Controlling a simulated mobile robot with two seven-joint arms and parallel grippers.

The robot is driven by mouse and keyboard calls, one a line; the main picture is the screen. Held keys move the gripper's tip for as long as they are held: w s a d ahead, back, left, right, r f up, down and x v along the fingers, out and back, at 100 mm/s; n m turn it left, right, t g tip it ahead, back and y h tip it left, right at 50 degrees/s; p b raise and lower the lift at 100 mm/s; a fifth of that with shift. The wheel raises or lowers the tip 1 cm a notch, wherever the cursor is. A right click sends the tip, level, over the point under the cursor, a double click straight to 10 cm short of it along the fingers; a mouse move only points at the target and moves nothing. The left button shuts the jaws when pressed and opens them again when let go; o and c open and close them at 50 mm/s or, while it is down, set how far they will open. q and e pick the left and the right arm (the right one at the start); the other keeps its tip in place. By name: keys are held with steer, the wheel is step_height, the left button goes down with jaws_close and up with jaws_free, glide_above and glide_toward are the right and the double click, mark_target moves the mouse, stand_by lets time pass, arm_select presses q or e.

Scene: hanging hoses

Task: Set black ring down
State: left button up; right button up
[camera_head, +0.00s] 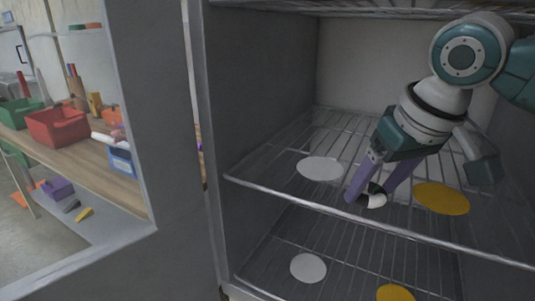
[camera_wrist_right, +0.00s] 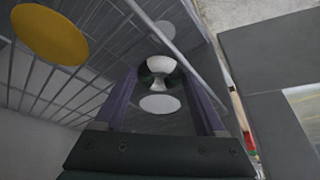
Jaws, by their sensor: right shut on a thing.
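My right gripper (camera_head: 371,194) reaches into the open cabinet from the upper right, its two purple fingers pointing down toward the upper wire shelf (camera_head: 290,206). The fingers are shut on a small round black and white thing, which I take as the black ring (camera_head: 375,187). In the right wrist view the ring (camera_wrist_right: 147,76) is dark around a bright white middle, between the fingertips. Whether it touches the shelf I cannot tell. On the upper shelf a white disc (camera_head: 320,168) lies left of the gripper and a yellow disc (camera_head: 441,198) right of it. My left gripper is not in view.
The lower shelf holds another white disc (camera_head: 308,268) and a yellow disc (camera_head: 396,293). The upper shelf's front rail (camera_head: 300,203) runs before the gripper. A grey cabinet wall stands left. Beyond it is a wooden bench (camera_head: 100,165) with a red bin (camera_head: 57,127).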

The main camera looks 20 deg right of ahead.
mark_target(336, 178)
steer(key=w, duration=0.6)
steer(key=shift+d, duration=0.2)
steer(key=shift+w+d+f+b, duration=0.1)
steer(key=shift+w+f+b, duration=0.15)
steer(key=shift+w, duration=0.5)
steer(key=shift+w+d+f+b, duration=0.1)
steer(key=shift+w+f+b, duration=0.15)
steer(key=shift+w, duration=0.5)
steer(key=shift+f, duration=0.3)
steer(key=shift+f, duration=0.1)
steer(key=o, duration=1.3)
steer(key=shift+s+r, duration=0.1)
steer(key=shift+r, duration=0.15)
steer(key=s, duration=0.8)
steer(key=s+a+p, duration=0.1)
steer(key=s, duration=0.3)
steer(key=shift+s+r, duration=0.15)
steer(key=shift+r, duration=0.25)
